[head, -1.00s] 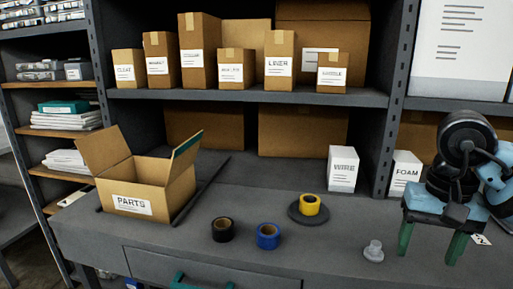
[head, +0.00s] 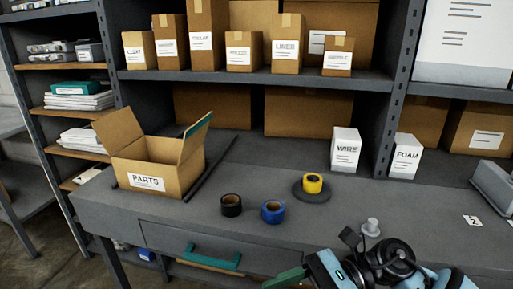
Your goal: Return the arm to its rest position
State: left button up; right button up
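My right arm comes in at the bottom right of the head view, low in front of the bench. A green finger of my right gripper (head: 287,279) shows at the bottom edge. No object shows at the visible finger. My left gripper is not in view.

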jog(key=d+f+n+t+h+p, duration=0.1)
jog(key=d+f+n+t+h, duration=0.45)
jog(key=n+t, duration=0.75)
jog(key=d+f+n+t+h+p, duration=0.25)
jog(key=f+n+t, duration=0.65)
jog(key=n, duration=0.8)
pick_arm(q)
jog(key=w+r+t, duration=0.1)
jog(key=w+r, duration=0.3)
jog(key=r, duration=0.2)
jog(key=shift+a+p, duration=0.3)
jog(key=shift+p, duration=0.1)
pick_arm(e)
jog(key=s+d+f+m+g+h, duration=0.3)
jog(key=s+f+m, duration=0.3)
jog(key=s+f, duration=0.2)
jog(key=s+d+f+m+g+h, duration=0.3)
jog(key=s+f+m, duration=0.4)
jog(key=s, duration=0.6)
notch_tip(320, 180, down, 2)
jog(key=shift+d+f+g, duration=0.2)
jog(key=shift+d+g, duration=0.45)
jog(key=shift+g, duration=0.45)
